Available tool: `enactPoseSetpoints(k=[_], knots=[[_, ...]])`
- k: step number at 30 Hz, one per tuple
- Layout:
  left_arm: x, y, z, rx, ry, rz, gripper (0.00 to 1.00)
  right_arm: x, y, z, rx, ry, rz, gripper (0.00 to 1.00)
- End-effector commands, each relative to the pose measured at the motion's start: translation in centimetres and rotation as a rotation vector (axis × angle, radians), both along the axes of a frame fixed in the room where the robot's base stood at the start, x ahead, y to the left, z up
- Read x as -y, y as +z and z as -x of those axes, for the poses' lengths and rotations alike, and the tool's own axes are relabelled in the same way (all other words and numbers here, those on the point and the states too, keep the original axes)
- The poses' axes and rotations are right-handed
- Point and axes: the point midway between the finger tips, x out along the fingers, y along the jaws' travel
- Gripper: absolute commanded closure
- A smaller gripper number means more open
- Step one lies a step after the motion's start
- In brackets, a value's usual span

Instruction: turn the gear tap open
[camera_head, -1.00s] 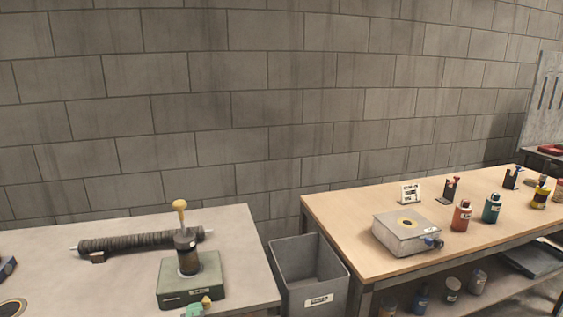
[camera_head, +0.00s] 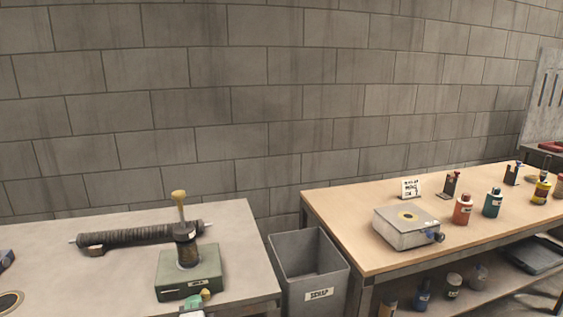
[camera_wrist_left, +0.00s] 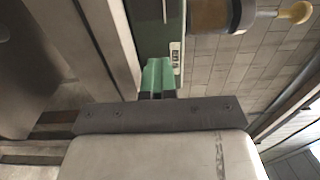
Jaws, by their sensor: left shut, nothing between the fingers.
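A green box (camera_head: 172,287) with a white label stands near the front right of the left table. In the left wrist view the box (camera_wrist_left: 172,20), cylinder (camera_wrist_left: 215,14) and yellow knob (camera_wrist_left: 297,12) lie sideways. My left gripper (camera_head: 200,299) is at the lower front right corner of the box. Its green fingers (camera_wrist_left: 157,76) are shut and empty, close to the labelled face; contact is unclear. No separate tap shows clearly there. My right gripper is out of view.
A dark ribbed tube (camera_head: 125,237) lies across the table behind the box. A grey scrap bin (camera_head: 320,275) stands between the two tables.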

Motion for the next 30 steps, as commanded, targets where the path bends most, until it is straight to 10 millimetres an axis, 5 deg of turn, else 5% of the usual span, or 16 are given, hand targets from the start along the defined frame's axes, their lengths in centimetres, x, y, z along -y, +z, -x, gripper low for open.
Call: enactPoseSetpoints(k=[30], knots=[[-0.6, -1.0, 1.1, -0.020, 0.002, 0.000, 1.00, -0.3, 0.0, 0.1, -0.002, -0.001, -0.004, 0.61]])
